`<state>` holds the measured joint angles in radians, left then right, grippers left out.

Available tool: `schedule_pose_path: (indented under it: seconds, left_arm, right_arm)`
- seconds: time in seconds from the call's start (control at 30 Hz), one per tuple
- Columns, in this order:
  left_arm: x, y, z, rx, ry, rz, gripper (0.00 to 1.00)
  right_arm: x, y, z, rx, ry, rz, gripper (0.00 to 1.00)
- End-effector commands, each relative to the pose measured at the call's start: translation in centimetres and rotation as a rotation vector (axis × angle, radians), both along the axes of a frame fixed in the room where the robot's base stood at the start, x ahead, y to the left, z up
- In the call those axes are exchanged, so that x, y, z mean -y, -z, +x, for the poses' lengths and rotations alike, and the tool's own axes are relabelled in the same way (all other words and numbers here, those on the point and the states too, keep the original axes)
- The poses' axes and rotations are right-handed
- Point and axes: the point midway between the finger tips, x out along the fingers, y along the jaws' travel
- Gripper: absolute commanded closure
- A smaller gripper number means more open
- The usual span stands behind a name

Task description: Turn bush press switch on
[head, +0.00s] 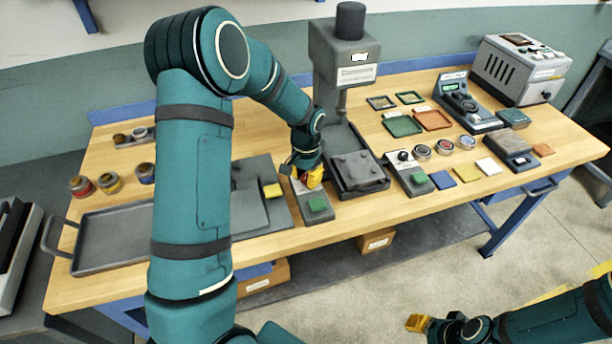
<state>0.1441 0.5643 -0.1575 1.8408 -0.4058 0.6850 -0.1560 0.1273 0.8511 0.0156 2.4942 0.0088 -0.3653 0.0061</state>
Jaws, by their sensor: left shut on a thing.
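The bush press appears to be the tall grey machine (345,62) at the back middle of the bench, with a dark bed (362,186) in front. A small grey switch box (312,217) with a green pad (318,204) stands just left of that bed. My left gripper (309,179), with yellow fingers, reaches down to the far end of this box and is shut on its switch. The fingers hide the switch, so its position cannot be told. My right gripper (417,323) is low at the bottom right, away from the bench; its opening cannot be made out.
A similar box with a black knob (403,156) stands right of the press bed. A grey tray (110,240) and several small pots are at the left. Coloured pads, round tins and instruments fill the right side. My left arm covers part of the bench.

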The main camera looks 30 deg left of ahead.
Motion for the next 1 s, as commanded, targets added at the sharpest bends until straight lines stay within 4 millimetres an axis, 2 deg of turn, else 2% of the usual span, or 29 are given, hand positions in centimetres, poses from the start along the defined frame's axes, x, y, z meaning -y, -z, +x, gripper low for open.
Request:
schedule_pose_path:
  seconds: [0.53,0.57,0.63,0.67,1.0]
  left_arm:
    - [0.03,0.17,-0.17,-0.006,0.027,-0.001,1.0]
    - [0.03,0.17,-0.17,-0.006,0.027,-0.001,0.67]
    - [0.03,0.16,-0.16,-0.005,0.026,-0.001,0.43]
    - [0.02,0.15,-0.15,-0.005,0.026,-0.001,0.39]
    - [-0.01,-0.17,-0.03,-0.001,0.025,0.0,0.39]
  right_arm:
    - [0.0,-0.01,0.01,0.0,0.0,0.0,0.53]
    - [0.0,-0.01,0.01,0.0,0.0,0.0,0.53]
    - [0.01,-0.01,0.01,0.0,0.0,0.0,0.53]
    - [0.0,-0.01,0.01,0.0,0.0,0.0,0.53]
    - [-0.01,-0.04,0.01,0.0,0.0,0.0,0.53]
